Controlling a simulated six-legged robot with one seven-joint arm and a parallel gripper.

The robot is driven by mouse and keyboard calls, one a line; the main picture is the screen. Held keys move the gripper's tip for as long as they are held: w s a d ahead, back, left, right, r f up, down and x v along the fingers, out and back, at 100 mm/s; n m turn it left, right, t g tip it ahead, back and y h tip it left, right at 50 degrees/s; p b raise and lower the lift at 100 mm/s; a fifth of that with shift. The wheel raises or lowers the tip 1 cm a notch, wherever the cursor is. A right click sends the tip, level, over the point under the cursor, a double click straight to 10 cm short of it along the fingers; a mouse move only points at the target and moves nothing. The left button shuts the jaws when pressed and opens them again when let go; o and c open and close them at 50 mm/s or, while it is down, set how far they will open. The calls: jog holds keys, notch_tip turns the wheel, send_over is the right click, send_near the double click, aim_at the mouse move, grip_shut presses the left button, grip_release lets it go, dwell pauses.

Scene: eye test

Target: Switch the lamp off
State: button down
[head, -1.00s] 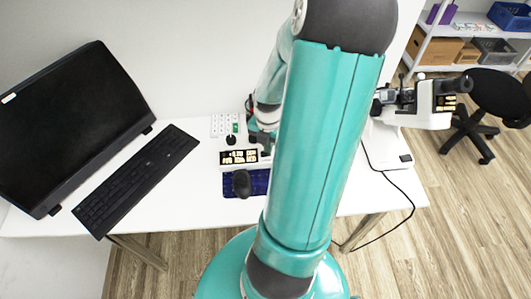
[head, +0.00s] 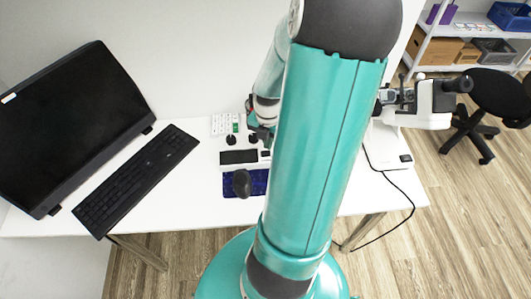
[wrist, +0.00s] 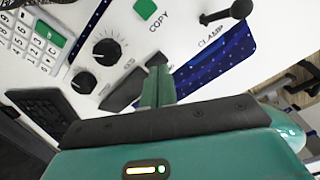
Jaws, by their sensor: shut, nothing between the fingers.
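No part is clearly marked as a lamp. A white control panel (head: 225,166) lies on the desk, with a dark display (head: 238,157) and a small dark part (head: 266,153) to its right. In the wrist view the panel shows two black knobs (wrist: 107,50), a green COPY button (wrist: 145,9) and a black-knobbed CLAMP lever (wrist: 241,10). My gripper (head: 264,138) is shut and empty, low over the panel's far right side. In the wrist view its fingers (wrist: 157,68) point at the panel; whether they touch it is unclear. A white microscope-like device (head: 428,105) stands at right, its screen dark.
A black monitor (head: 70,125) and black keyboard (head: 135,180) are at left. The device's base has a black switch-like part (head: 406,158) and a cable. A chair (head: 500,95) and shelves are beyond. My arm hides the desk's middle.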

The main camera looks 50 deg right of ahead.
aim_at(267, 152)
jog(key=shift+r, duration=2.1)
jog(key=shift+w, duration=0.1)
jog(key=w+a+r+m+t+h, duration=0.1)
jog(key=w+a+r+m, duration=0.2)
jog(key=a+r+m, duration=0.3)
jog(key=w+a+r+m+t+h, duration=0.1)
jog(key=w+a+r+m+h, duration=0.2)
jog(key=a+r, duration=0.45)
jog(key=s+a+r+m+t+y, duration=0.1)
jog(key=s+a+r+m+y, duration=0.1)
jog(key=a+m, duration=0.3)
jog(key=s+a+r+m+t+y, duration=0.2)
jog(key=a+r+m, duration=0.3)
jog(key=a, duration=0.7)
jog(key=shift+r+m+t, duration=0.15)
jog(key=shift+m+t, duration=0.15)
jog(key=shift+m, duration=0.3)
jog(key=shift+d, duration=0.15)
